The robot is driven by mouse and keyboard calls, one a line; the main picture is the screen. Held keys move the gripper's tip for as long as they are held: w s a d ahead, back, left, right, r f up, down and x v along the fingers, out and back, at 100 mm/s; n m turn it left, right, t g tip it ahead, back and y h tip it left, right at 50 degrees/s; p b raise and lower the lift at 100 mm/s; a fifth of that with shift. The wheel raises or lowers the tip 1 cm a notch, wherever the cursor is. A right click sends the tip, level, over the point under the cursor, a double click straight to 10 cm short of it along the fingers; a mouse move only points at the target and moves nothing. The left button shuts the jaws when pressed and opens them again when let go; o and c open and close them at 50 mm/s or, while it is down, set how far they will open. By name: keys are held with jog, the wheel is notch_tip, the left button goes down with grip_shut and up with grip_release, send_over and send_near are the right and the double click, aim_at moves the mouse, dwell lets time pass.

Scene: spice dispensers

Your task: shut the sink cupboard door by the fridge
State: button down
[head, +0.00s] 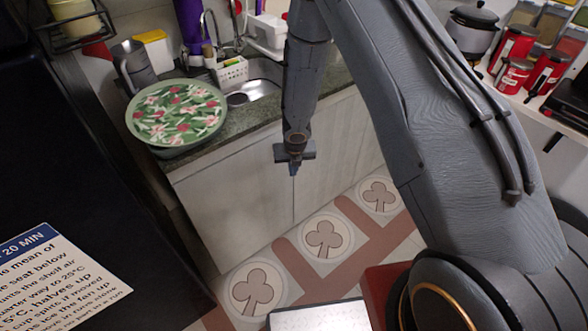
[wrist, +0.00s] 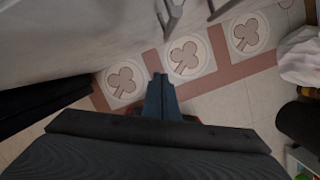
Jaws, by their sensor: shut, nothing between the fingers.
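The sink cupboard has pale doors under a dark green counter. The left door (head: 235,195), on the side of the dark fridge (head: 60,150), looks about flush with its neighbour; I cannot tell whether a small gap remains. A thin vertical seam parts it from the right door (head: 335,140). My gripper (head: 294,170) is shut and empty, pointing down in front of the doors near the seam; contact cannot be told. In the wrist view my fingers (wrist: 161,95) are together above the floor, with a grey door handle (wrist: 171,14) close ahead and pale door surface beside it.
A floral round tray (head: 177,112) rests at the counter's left end, by the sink (head: 250,92). Patterned floor tiles (head: 323,236) run along the cupboard's foot, clear of objects. A white-topped item (head: 318,316) is low at the front. Red tins (head: 513,47) stand on a right shelf.

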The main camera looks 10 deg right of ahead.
jog(key=shift+s+d+f+b, duration=0.1)
jog(key=shift+d+b, duration=0.1)
jog(key=shift+b, duration=0.5)
jog(key=s+d+r+p, duration=0.3)
jog(key=s+r, duration=0.2)
jog(key=r, duration=0.5)
jog(key=shift+s+p, duration=0.15)
jog(key=shift+p, duration=0.15)
dwell(0.5)
